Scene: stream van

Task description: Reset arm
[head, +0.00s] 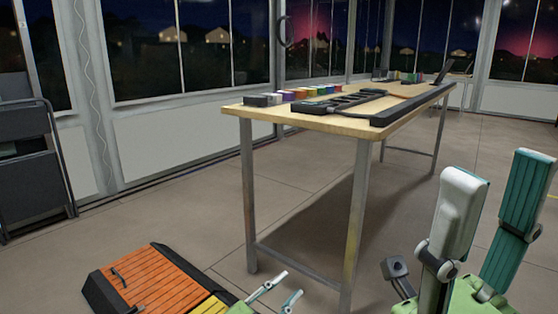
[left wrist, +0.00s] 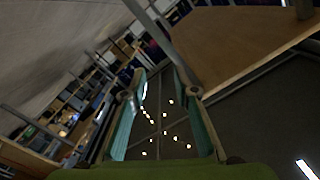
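My left gripper (head: 290,284) is low in the head view, in front of the table's near legs. Its two pale fingers stand apart. In the left wrist view (left wrist: 160,72) its teal fingers are also spread, with nothing held between them. My right gripper (head: 499,167) is large at the lower right of the head view. Its white and teal fingers point up and stand apart, with only floor showing between them. The arm links behind both grippers are mostly out of view.
A wooden table (head: 352,118) with metal legs stands at the centre, bearing a row of coloured blocks (head: 300,94) and black equipment (head: 345,100). A dark cart (head: 30,160) stands at the left wall. An orange and black slatted thing (head: 155,275) is low left. Floor right of the table is open.

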